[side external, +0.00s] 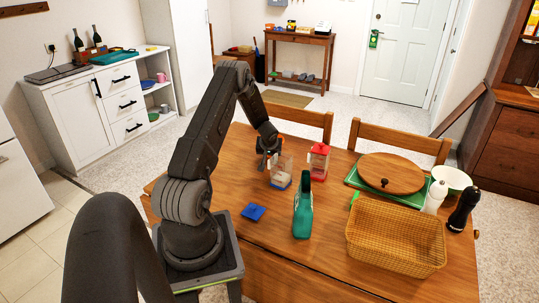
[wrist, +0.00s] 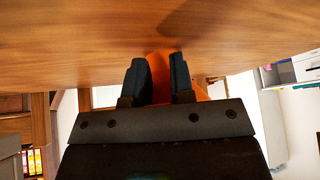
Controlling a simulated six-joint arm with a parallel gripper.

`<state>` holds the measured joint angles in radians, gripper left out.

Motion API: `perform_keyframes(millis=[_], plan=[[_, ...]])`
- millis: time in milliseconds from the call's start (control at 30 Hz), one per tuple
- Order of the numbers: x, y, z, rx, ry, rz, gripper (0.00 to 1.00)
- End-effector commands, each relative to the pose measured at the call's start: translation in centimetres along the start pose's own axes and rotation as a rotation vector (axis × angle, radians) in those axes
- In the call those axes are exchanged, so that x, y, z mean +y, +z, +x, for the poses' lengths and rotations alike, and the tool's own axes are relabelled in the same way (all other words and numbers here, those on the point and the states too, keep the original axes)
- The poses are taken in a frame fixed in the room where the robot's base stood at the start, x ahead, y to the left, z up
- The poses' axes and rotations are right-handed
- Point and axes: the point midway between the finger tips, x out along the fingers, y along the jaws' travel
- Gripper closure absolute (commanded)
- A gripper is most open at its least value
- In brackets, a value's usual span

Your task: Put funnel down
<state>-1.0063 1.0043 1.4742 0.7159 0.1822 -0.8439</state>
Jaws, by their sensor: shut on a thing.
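The funnel is orange and shows in the wrist view (wrist: 160,66) between my two dark fingertips, with more orange behind the right finger. My gripper (wrist: 161,78) is shut on it. In the side external view my gripper (side external: 268,158) is low over the far left part of the table, right at the left side of a clear container (side external: 281,174) with a blue base and pale contents. The funnel is mostly hidden by my gripper there, and I cannot tell whether it touches the table.
A wicker basket (side external: 395,262), a round board (side external: 391,168), a bowl and two shakers fill the right. Chairs line the far edge.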

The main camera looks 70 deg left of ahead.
Motion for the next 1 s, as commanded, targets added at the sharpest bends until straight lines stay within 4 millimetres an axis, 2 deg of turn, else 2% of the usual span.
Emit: perform_keyframes(millis=[33, 67, 333, 667, 767, 1000], plan=[[0.0, 0.1, 0.2, -0.001, 0.000, 0.000, 1.00], [0.0, 0.1, 0.2, -0.001, 0.000, -0.001, 0.77], [0.0, 0.1, 0.1, -0.001, 0.000, 0.000, 0.52], [0.0, -0.1, -0.5, 0.001, 0.000, 0.001, 0.52], [0.0, -0.2, -1.8, 0.002, 0.000, 0.001, 0.52], [0.0, -0.1, -6.7, 0.002, 0.000, 0.001, 0.52]])
